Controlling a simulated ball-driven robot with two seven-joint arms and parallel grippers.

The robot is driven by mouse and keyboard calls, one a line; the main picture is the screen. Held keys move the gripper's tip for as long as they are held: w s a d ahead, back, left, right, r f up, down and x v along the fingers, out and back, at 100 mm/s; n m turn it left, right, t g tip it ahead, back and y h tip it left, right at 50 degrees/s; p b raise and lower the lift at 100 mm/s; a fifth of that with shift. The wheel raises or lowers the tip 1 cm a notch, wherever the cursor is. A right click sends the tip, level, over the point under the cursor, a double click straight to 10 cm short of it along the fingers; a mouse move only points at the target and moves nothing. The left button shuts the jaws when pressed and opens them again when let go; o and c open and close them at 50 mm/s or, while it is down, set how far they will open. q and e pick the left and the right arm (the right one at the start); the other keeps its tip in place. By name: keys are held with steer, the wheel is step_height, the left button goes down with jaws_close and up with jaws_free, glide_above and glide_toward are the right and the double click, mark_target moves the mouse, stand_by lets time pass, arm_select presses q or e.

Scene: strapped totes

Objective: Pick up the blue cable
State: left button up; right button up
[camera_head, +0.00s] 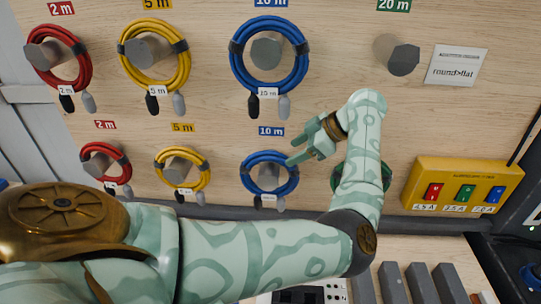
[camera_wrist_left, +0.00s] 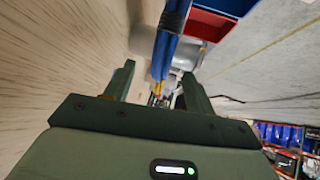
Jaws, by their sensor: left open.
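Two coiled blue cables hang on grey pegs under 10 m labels: a larger upper one (camera_head: 236,68) and a smaller lower one (camera_head: 253,186). Both have black straps and a white tag. My left gripper (camera_head: 294,149) is open and empty, just above and right of the lower coil, its fingers pointing left. In the left wrist view a blue cable (camera_wrist_left: 171,35) runs beyond the gap between the open fingers (camera_wrist_left: 159,70). I cannot tell whether a finger touches the lower coil. My right gripper is out of view.
Red (camera_head: 86,70) and yellow (camera_head: 184,70) coils hang to the left in both rows. A green coil (camera_head: 335,180) is partly hidden behind my left forearm. A bare peg (camera_head: 403,60) is at upper right. A yellow box (camera_head: 415,180) with coloured fuses is at lower right.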

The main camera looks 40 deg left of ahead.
mark_target(284, 156)
arm_select(q)
steer(key=x, duration=0.3)
steer(key=shift+s+a+f, duration=0.15)
steer(key=shift+s+a, duration=0.05)
steer(key=shift+s, duration=0.2)
steer(key=shift+w+a+f, duration=0.1)
steer(key=shift+w+f, duration=0.05)
steer(key=shift+c, duration=0.6)
steer(key=c, duration=1)
jaws_close()
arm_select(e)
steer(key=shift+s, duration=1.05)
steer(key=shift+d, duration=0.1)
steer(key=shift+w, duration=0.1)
